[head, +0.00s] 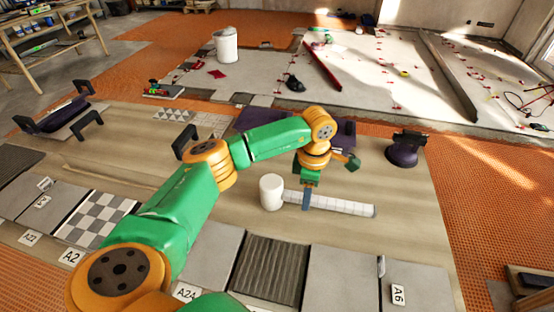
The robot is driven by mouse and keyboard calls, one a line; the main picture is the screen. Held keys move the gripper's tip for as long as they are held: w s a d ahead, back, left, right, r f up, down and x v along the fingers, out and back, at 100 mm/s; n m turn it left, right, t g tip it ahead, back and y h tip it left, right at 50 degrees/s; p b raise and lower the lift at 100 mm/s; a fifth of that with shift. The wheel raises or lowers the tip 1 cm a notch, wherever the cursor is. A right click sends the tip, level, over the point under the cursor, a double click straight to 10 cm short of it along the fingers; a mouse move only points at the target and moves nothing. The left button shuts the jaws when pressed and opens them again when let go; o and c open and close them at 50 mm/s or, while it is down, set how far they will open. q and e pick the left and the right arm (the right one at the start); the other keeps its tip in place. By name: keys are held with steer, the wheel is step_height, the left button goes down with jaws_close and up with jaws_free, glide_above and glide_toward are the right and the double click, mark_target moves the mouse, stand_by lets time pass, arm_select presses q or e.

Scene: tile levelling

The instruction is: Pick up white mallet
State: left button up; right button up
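The white mallet lies on the light wooden work surface (225,165), right of the middle. Its white cylindrical head (270,190) is on the left and its pale handle (345,206) points right. My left gripper (306,200) is pointing down at the handle, close to the head. A blue finger covers a short part of the handle in the picture. The far finger is hidden, so I cannot tell whether the fingers touch the handle or how wide they stand. My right gripper is not in view.
Grey tiles (340,278) line the near edge, with label cards such as A6 (398,296). A purple suction holder (404,150) stands to the right. A dark handled holder (58,112) lies at the left. A white bucket (226,45) stands behind. Bare surface lies right of the mallet.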

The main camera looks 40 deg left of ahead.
arm_select(q)
jaws_close()
steer(key=shift+r, duration=0.1)
